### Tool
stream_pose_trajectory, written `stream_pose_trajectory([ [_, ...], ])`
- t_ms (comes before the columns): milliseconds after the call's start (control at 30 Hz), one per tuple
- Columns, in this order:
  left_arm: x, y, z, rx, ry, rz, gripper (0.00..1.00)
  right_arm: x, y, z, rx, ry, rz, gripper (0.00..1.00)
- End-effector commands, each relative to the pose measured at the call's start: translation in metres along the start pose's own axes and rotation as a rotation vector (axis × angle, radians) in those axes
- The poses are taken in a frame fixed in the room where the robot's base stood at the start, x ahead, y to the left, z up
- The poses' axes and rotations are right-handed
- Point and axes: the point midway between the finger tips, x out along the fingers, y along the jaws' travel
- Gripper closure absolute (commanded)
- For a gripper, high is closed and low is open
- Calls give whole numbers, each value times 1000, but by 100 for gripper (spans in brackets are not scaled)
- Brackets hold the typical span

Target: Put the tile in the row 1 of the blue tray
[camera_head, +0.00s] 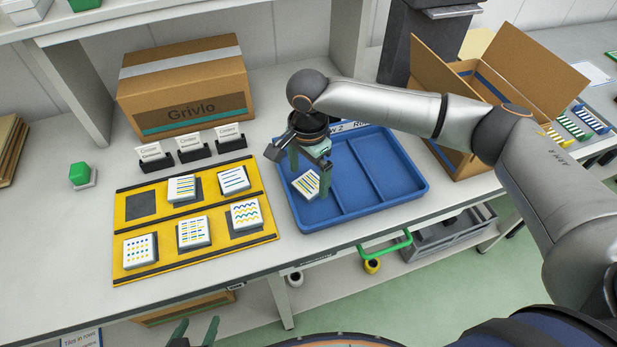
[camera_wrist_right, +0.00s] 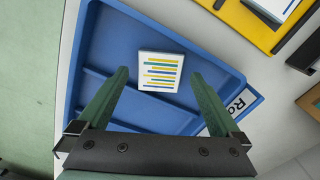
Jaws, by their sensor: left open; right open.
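A white tile with blue and yellow lines (camera_head: 306,184) lies in the leftmost compartment of the blue tray (camera_head: 410,190). The tile also shows in the right wrist view (camera_wrist_right: 160,72), flat on the tray floor and slightly turned. My right gripper (camera_head: 311,178) is open above that compartment. In the right wrist view its fingertips (camera_wrist_right: 160,76) stand apart on either side of the tile's picture, with gaps to it. The tray's row labels are partly hidden by my right arm. My left gripper (camera_head: 196,332) is open and empty at the bottom edge, in front of the table.
A yellow board (camera_head: 190,268) with several patterned tiles lies left of the tray. Card holders (camera_head: 193,155) and a closed carton (camera_head: 185,90) stand behind it. An open carton (camera_head: 520,75) stands right of the tray.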

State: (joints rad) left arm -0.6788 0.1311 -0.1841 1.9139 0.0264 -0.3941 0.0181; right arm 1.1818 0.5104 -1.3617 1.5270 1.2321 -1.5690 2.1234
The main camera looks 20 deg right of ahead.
Motion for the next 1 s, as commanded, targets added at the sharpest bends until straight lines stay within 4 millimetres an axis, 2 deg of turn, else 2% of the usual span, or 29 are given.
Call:
stream_pose_trajectory([
  [100,-1,0,-2,0,0,0,28,-28,-1,0,0,-1,-6,0],
  [300,-2,0,-2,0,0,0,28,-71,-1,0,1,-1,-4,0],
  [500,-3,0,-3,0,0,0,28,-98,-1,0,1,0,-3,0],
  [667,-3,0,-3,0,0,0,28,-105,0,0,1,-1,0,0],
  [1000,-3,0,-3,0,0,0,28,-105,0,0,1,-1,-1,0],
])
